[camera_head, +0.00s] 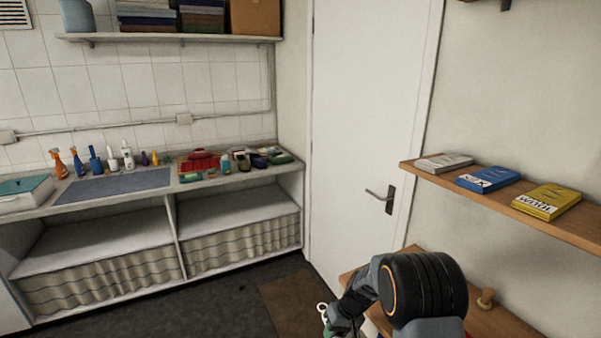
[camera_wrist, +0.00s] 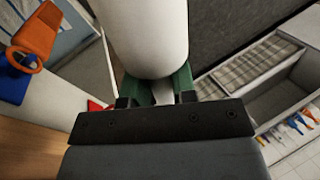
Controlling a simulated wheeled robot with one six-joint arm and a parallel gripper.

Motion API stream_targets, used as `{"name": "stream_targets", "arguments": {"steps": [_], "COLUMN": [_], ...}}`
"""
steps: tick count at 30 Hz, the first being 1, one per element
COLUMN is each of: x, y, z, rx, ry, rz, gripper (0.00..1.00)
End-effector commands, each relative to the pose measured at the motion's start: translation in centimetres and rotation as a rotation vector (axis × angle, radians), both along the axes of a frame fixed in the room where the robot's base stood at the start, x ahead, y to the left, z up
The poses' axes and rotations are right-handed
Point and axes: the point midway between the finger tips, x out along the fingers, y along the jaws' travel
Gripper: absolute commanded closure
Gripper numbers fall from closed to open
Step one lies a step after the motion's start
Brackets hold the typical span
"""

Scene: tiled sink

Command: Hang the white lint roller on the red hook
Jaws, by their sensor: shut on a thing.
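My gripper (camera_wrist: 157,92) has green fingers shut on the white lint roller (camera_wrist: 150,35), whose thick white cylinder fills the upper middle of the wrist view. In the head view my gripper (camera_head: 327,327) is at the bottom edge, with a small white ring, apparently part of the lint roller (camera_head: 322,308), above it. A red piece (camera_wrist: 96,105), perhaps the red hook, shows just left of the fingers in the wrist view. Most of it is hidden behind my gripper. I cannot tell how far it is from the roller. No red hook is clear in the head view.
In the wrist view, an orange thing with a hole (camera_wrist: 38,35) is beside a blue piece (camera_wrist: 14,78). A wooden shelf (camera_head: 415,170) with several boxes is on the right wall. A counter (camera_head: 115,192) with bottles stands at left. Floor before the white door (camera_head: 365,120) is open.

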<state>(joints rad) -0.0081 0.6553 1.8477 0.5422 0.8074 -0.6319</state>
Motion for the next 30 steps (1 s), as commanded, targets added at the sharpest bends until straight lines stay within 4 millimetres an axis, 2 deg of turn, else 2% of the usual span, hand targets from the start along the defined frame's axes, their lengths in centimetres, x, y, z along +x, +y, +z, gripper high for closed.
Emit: {"name": "stream_targets", "arguments": {"steps": [1,6,12,30], "x": [-1.0,-3.7,-4.8,-4.7], "y": [-1.4,-4.4,-6.7,-7.2], "z": [-1.1,-3.4,-4.3,-4.3], "rx": [0.0,0.0,0.0,0.0], "ry": [0.006,0.003,-0.002,-0.002], "rz": [-0.043,-0.151,-0.215,-0.228], "gripper": [1.0,1.0,1.0,1.0]}}
